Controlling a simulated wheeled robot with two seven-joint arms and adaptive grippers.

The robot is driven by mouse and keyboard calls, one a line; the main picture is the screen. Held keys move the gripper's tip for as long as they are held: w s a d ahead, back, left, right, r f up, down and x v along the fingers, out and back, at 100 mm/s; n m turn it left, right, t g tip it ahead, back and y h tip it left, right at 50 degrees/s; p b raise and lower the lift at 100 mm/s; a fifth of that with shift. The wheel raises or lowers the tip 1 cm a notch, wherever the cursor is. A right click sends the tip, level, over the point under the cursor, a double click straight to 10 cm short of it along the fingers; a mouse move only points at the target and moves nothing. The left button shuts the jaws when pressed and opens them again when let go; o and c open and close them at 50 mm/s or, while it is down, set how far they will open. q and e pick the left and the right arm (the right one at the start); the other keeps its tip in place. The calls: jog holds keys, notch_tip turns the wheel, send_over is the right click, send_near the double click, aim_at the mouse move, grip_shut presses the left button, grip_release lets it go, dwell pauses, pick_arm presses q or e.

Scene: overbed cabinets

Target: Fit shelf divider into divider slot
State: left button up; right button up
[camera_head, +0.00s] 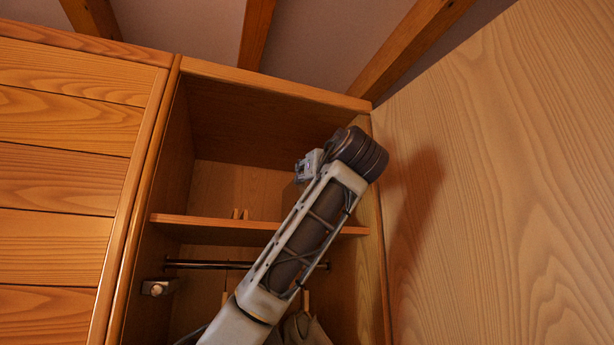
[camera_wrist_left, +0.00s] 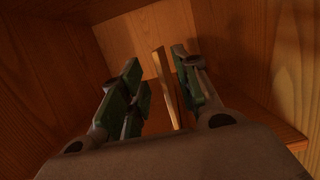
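Two small upright light-wood pieces (camera_head: 240,213), which look like the divider slot, stand close together on the cabinet shelf (camera_head: 210,222). In the left wrist view, my left gripper (camera_wrist_left: 160,90) has its two green-padded fingers apart. A narrow light-wood strip (camera_wrist_left: 165,85) shows in the gap between them, apart from the pads. I cannot tell whether it is a slot rail or the shelf divider. In the head view, an arm of mine rises across the open cabinet, its wrist end in front of the upper compartment; the fingers cannot be made out. No separate divider board is clearly visible. My right gripper is not in view.
The upper compartment's side walls and top enclose the space around the left gripper. A dark hanging rail (camera_head: 210,265) runs below the shelf. A large wood panel (camera_head: 500,170) stands close on the right, and a closed slatted front (camera_head: 65,170) is on the left.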

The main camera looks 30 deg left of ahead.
pick_arm(q)
jog(key=v, duration=1)
dwell(1.0)
